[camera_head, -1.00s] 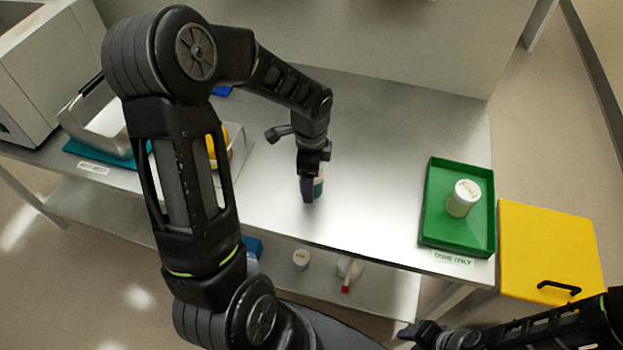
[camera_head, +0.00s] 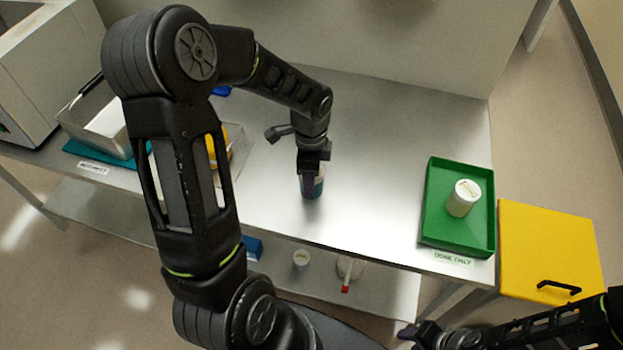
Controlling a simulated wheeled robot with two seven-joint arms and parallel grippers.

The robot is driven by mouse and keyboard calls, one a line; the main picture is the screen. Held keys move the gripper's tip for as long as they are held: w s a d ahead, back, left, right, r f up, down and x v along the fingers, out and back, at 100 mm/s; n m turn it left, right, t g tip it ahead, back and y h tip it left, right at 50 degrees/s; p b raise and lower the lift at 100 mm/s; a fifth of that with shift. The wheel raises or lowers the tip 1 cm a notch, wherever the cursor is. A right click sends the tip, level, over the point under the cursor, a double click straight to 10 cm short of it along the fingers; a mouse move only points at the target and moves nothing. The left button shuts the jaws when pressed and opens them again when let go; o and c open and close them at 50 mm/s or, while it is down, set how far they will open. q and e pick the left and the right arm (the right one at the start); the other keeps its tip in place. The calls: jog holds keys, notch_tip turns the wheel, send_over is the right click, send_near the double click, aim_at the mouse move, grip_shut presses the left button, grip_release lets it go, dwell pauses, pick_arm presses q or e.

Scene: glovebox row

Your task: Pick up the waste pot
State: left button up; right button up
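A small pot (camera_head: 317,187) with a teal lower part stands on the steel bench below my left gripper (camera_head: 309,182). The gripper points down at the pot and hides much of its upper part. I cannot tell whether its fingers press on the pot. A white pot (camera_head: 464,198) with a pale lid stands in the green tray (camera_head: 440,230) at the right. I cannot read which pot is marked as waste. My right gripper (camera_head: 412,337) is low at the bottom edge, away from both pots, and its finger gap is unclear.
The steel bench (camera_head: 380,150) is clear between the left gripper and the green tray. A yellow bin (camera_head: 550,250) stands right of the bench. A metal container (camera_head: 100,125) and a clear tray with a yellow item are at the left. A lower shelf (camera_head: 385,290) holds small items.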

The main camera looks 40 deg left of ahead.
pick_arm(q)
jog(key=shift+c, duration=1.4)
jog(key=shift+r, duration=0.1)
notch_tip(320, 180, up, 10)
jog(key=shift+f+b, duration=0.1)
jog(key=shift+b, duration=0.2)
jog(key=shift+w, duration=0.1)
